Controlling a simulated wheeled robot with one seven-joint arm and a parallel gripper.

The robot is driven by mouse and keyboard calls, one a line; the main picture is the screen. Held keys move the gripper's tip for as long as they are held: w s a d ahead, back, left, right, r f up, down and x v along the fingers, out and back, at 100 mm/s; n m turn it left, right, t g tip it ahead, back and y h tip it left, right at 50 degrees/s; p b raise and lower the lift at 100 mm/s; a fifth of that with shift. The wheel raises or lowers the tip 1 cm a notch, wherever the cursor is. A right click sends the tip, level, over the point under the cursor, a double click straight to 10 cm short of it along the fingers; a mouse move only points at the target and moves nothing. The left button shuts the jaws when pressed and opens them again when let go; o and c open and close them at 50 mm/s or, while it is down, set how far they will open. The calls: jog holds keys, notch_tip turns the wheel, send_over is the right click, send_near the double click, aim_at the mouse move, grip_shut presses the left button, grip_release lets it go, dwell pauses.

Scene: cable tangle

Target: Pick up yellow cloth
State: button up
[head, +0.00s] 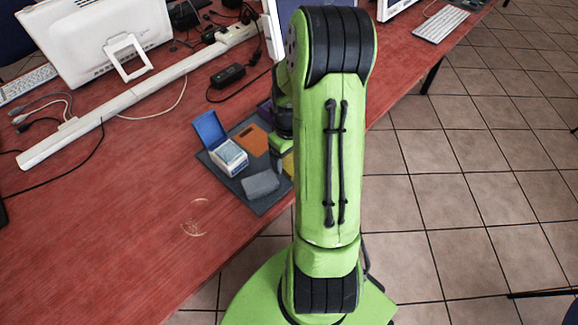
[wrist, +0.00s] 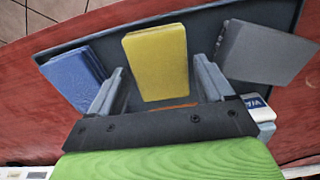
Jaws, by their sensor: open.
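The yellow cloth (wrist: 157,62) is a folded flat rectangle lying on a dark grey tray (wrist: 200,30). In the head view only a small piece of the yellow cloth (head: 288,163) shows beside my arm. My gripper (wrist: 158,68) is open and empty, with one finger to the left and one to the right of the cloth in the wrist view. The fingers look apart from the cloth; their height above it is hard to tell. In the head view my arm hides most of the gripper.
The tray also holds a blue-purple folded cloth (wrist: 75,72), a grey cloth (wrist: 265,52), an orange cloth (head: 252,139) and a white box (head: 229,157) with a raised blue lid. The red table (head: 120,220) is clear at the front left. Cables and a monitor (head: 95,40) stand farther back.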

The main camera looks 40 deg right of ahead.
aim_at(289, 161)
jog(key=shift+f, duration=0.65)
jog(key=shift+r, duration=0.15)
jog(key=shift+c, duration=0.2)
jog(key=c, duration=0.8)
jog(key=shift+o, duration=0.2)
jog(key=shift+r, duration=0.1)
notch_tip(289, 161, up, 10)
jog(key=p, duration=0.3)
jog(key=shift+p, duration=0.4)
